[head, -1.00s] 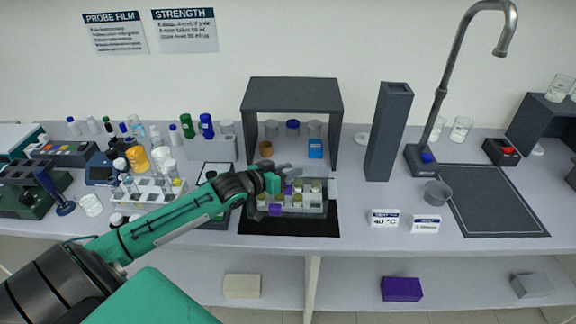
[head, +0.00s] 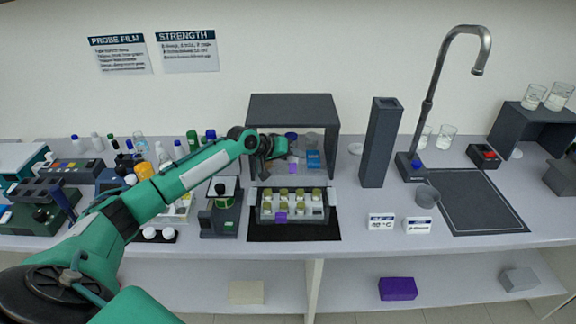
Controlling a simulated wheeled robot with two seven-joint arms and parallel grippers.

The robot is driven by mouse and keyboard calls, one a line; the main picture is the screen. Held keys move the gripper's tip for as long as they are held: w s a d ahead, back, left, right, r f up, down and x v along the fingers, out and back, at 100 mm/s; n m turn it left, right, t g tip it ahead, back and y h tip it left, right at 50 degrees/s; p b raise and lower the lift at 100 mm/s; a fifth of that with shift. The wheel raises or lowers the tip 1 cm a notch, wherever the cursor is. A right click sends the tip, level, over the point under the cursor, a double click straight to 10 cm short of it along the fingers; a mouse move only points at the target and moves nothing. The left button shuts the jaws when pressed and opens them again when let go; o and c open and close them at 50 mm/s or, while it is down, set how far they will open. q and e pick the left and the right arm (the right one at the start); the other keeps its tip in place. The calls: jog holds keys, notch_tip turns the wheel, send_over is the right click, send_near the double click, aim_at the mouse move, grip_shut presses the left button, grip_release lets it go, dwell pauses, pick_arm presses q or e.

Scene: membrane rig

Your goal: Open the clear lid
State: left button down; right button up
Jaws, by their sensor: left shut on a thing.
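The rig is a grey tray (head: 264,212) with several olive-capped cells in it, on a black mat (head: 290,232). A purple tab (head: 282,217) shows on its front side. A second purple piece (head: 293,165) stands above and behind the rig, by my left gripper (head: 282,155). It appears to be the handle of the clear lid, whose pane is hardly visible and seems raised at the rear of the tray. My left gripper is shut on the lid's handle as far as I can tell; the contact is small and partly hidden. My right gripper is not in view.
A dark open-fronted shelf box (head: 293,105) stands right behind the gripper, with jars and a blue box (head: 313,160) inside. A dark column (head: 380,145) is at its right.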

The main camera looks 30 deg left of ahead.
pick_arm(q)
jog(key=shift+w+a+r+n+g+h, duration=0.2)
jog(key=shift+w+a+n+g, duration=0.15)
jog(key=shift+w, duration=0.2)
jog(key=shift+w+a+r+n+g+h, duration=0.15)
jog(key=shift+w+a+r+g, duration=0.1)
jog(key=shift+w+g, duration=0.25)
jog(key=shift+w+a+f+n+g+h, duration=0.1)
jog(key=shift+w+a+n+g+h, duration=0.15)
jog(key=shift+w+a+g, duration=0.25)
jog(key=shift+w+a+n+g+h, duration=0.15)
jog(key=shift+w+n+g, duration=0.1)
jog(key=shift+w, duration=0.4)
jog(key=c, duration=1)
grip_release()
jog(key=shift+w, duration=0.1)
jog(key=b+v, duration=0.5)
jog(key=v, duration=0.8)
jog(key=shift+a+r, duration=0.2)
jog(key=shift+r, duration=0.1)
